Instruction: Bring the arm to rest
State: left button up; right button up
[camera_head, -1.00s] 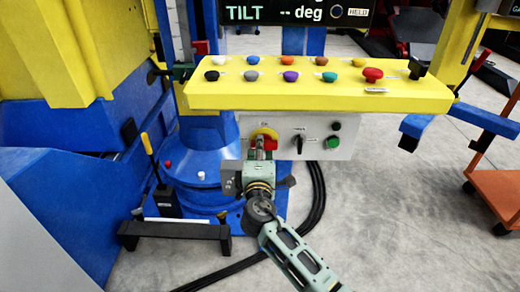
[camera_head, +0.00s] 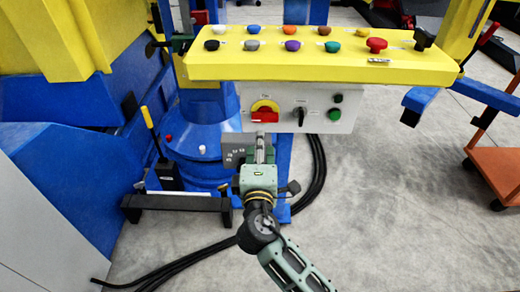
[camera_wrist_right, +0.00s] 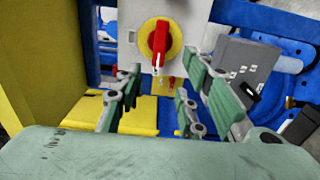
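A red rotary switch on a yellow disc (camera_head: 264,114) sits at the left of the white panel (camera_head: 282,126) below the yellow console. In the right wrist view the red handle (camera_wrist_right: 159,42) is beyond the fingers, with its white mark at the lower end. My right gripper (camera_head: 262,150) is just below the switch in the head view, apart from it. In the wrist view the right gripper (camera_wrist_right: 165,75) has its fingers spread with nothing between them. My left gripper is not in view.
The yellow console (camera_head: 320,68) with several coloured buttons overhangs the panel. A black selector (camera_head: 301,115) and a green button (camera_head: 334,114) are right of the switch. A grey box (camera_head: 236,150) stands close to my gripper. Black cables (camera_head: 318,175) run behind.

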jog(key=shift+s, duration=0.6)
jog(key=shift+f, duration=0.1)
jog(key=s+d+f+m+g+p, duration=0.2)
jog(key=s+d+f+g+p, duration=0.15)
jog(key=f, duration=0.75)
jog(key=s+d+f+m+g+p, duration=0.1)
jog(key=s+d+f+g+p, duration=0.2)
jog(key=f, duration=0.7)
jog(key=s+d+f+m+g+p, duration=0.25)
jog(key=s+f, duration=0.25)
jog(key=f, duration=0.6)
pick_arm(q)
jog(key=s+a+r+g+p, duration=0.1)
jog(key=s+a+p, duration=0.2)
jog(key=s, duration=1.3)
jog(key=p, duration=0.3)
pick_arm(e)
jog(key=s+d+f+m+g, duration=0.2)
jog(key=s+d+f+m, duration=0.1)
jog(key=s, duration=1)
jog(key=s+d+f+m+g, duration=0.3)
jog(key=s+d+f, duration=0.3)
jog(key=s, duration=0.7)
jog(key=s+d+f+m+g, duration=0.3)
jog(key=s+d, duration=0.3)
jog(key=s, duration=0.7)
jog(key=shift+s+d+f+m, duration=0.4)
jog(key=shift+f+m, duration=0.25)
jog(key=shift+f, duration=0.15)
